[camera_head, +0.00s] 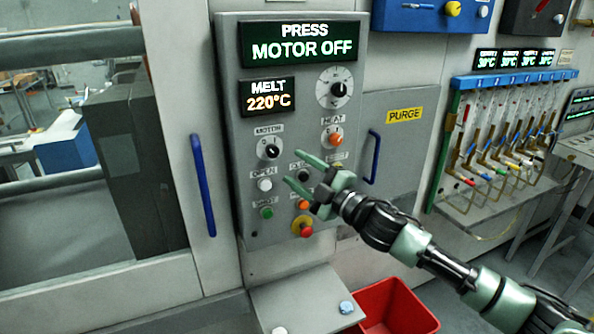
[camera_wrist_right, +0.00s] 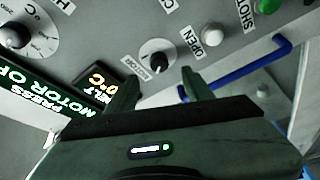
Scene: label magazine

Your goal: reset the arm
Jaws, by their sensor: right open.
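My right gripper (camera_head: 294,168) reaches in from the right, in front of the grey control panel (camera_head: 236,225). Its two fingers are apart with nothing between them. In the wrist view, the open fingers (camera_wrist_right: 158,76) point towards the motor knob (camera_wrist_right: 157,58), with a visible gap from the tips to it uncertain. The motor knob (camera_head: 268,149) sits left of the fingertips in the head view. The white OPEN button (camera_head: 264,184) is below it. The display (camera_head: 302,42) reads PRESS MOTOR OFF, and the melt display (camera_head: 267,97) reads 220°C. My left gripper is out of view.
The heat knob (camera_head: 333,139), green button (camera_head: 266,212) and red stop button (camera_head: 303,226) share the panel. Blue handles (camera_head: 203,185) (camera_head: 372,157) stand on both sides. A red bin (camera_head: 395,308) and a grey ledge (camera_head: 290,305) are below. A hose rack (camera_head: 510,125) stands right.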

